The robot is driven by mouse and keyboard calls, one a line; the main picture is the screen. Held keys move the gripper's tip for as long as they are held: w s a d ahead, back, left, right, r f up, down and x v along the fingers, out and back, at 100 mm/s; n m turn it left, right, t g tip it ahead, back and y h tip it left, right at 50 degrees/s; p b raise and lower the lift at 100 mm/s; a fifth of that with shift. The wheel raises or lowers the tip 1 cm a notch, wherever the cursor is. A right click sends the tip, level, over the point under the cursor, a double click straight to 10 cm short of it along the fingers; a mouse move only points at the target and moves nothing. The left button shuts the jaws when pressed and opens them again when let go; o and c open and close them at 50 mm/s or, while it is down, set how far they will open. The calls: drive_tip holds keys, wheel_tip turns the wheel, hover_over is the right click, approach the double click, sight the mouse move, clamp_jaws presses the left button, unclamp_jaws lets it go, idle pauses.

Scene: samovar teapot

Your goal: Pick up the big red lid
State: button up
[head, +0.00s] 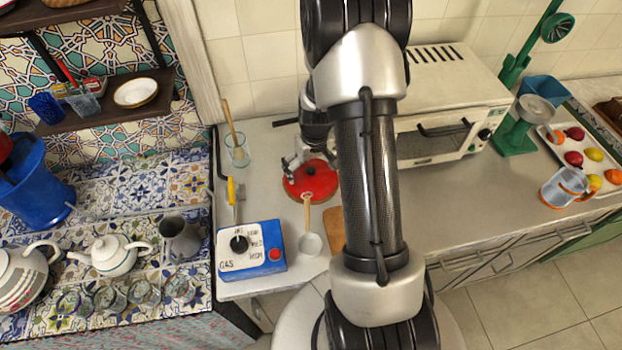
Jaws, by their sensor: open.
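The big red lid (317,183) is round, with a dark knob near its top. It lies on the grey counter left of my arm, in the middle of the head view. My gripper (293,168) is open at the lid's upper left edge, with its fingers pointing down close to the knob. I cannot tell whether the fingers touch the lid. Part of the gripper is hidden by my wrist. What lies under the lid cannot be seen.
A ladle with a wooden handle (309,242) lies just below the lid. A blue control box (252,250) sits at the lower left, and a glass with a wooden spoon (238,152) stands at the left. A white toaster oven (450,100) stands behind my arm.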

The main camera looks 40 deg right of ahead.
drive_tip(key=shift+w+f, duration=0.1)
drive_tip(key=shift+f, duration=0.25)
drive_tip(key=shift+r, duration=0.1)
drive_tip(key=c, duration=1.2)
drive_tip(key=shift+s+a, duration=0.1)
drive_tip(key=shift+s, duration=0.1)
drive_tip(key=c, duration=0.6)
